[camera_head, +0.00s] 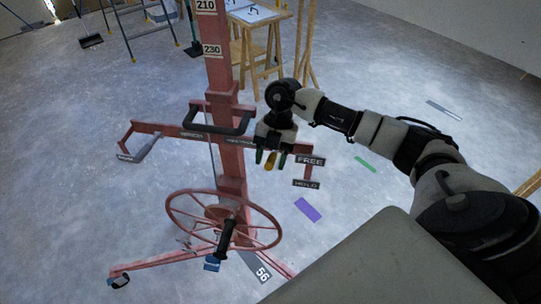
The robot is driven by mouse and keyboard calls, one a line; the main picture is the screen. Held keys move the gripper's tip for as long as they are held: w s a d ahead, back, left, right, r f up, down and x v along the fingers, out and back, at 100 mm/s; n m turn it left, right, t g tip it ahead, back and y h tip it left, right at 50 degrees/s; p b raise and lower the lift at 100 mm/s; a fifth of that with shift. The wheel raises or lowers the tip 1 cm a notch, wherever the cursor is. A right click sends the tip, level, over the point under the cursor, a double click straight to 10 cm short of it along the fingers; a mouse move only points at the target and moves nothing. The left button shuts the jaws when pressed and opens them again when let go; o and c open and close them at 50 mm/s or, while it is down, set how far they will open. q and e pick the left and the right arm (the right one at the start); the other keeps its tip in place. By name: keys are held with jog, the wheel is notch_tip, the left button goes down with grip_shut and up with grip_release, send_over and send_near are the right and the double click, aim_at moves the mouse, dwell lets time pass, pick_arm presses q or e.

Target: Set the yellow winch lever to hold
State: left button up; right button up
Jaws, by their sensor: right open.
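The yellow winch lever (270,161) shows only as a small yellow end. It sits on the red panel lift, left of the FREE label (311,161), at about that label's height. The HOLD label (306,184) is just below FREE. My right gripper (270,158) comes down from above. Its green-tipped fingers are open, one on each side of the yellow end in the picture. I cannot tell whether they touch it. The rest of the lever is hidden behind the gripper. My left gripper is not in view.
The red mast (217,65) stands just left of the gripper, with a black-topped bar (221,128) beside it. A red handwheel (180,211) with a black handle (226,240) is below. Sawhorses (266,35) stand behind. The floor at right is mostly clear.

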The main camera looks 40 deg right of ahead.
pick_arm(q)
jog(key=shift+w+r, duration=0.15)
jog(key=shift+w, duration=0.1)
pick_arm(e)
jog(key=shift+s+a+f, duration=0.15)
jog(key=shift+s+f, duration=0.05)
jog(key=shift+f, duration=0.1)
